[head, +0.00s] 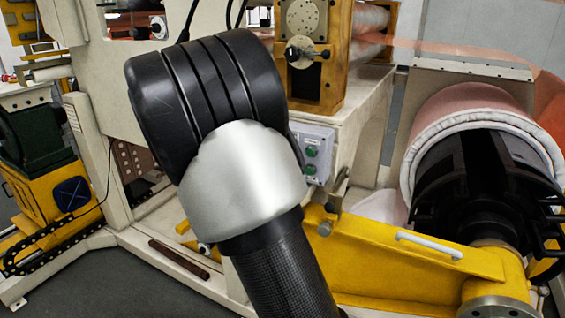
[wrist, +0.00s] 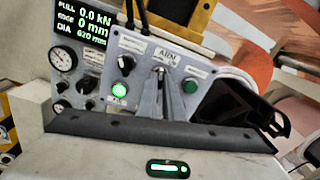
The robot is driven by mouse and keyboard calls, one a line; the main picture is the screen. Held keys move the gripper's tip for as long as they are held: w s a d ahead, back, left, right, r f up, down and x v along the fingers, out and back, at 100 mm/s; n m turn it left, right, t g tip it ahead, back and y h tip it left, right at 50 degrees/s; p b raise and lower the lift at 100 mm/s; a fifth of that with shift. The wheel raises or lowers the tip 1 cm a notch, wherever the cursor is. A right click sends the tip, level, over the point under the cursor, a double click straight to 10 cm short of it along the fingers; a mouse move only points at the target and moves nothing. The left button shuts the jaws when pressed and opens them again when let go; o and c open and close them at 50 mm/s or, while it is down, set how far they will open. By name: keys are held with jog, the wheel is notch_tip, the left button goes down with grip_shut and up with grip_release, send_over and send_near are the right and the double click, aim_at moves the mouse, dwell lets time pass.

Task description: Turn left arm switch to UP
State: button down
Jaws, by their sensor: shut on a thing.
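In the wrist view, a light grey control panel (wrist: 208,72) faces me. The arm switch (wrist: 160,70), a small switch under a label reading "ARM", is near the panel's middle; the rest of the label is too blurred to read. My gripper (wrist: 162,75) is in front of it, its two grey fingers closed around the switch. The fingers hide most of the switch, so I cannot tell which position it points to. In the head view my own arm fills the middle, and neither my gripper nor this switch shows there.
Left of the switch are a black knob (wrist: 126,64), a lit green button (wrist: 119,90), a pressure gauge (wrist: 63,59) and a display (wrist: 82,27). A green button (wrist: 190,86) is close on the right. In the head view, a yellow arm (head: 400,262) and foil roll (head: 470,115) stand right.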

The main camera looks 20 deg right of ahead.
jog(key=m+b, duration=0.8)
jog(key=b, duration=0.3)
jog(key=shift+f, duration=0.15)
jog(key=shift+m, duration=0.4)
jog(key=c, duration=1.9)
grip_release()
jog(key=shift+a, duration=0.1)
jog(key=v, duration=1.7)
jog(key=shift+s, duration=0.2)
jog(key=shift+a, duration=0.1)
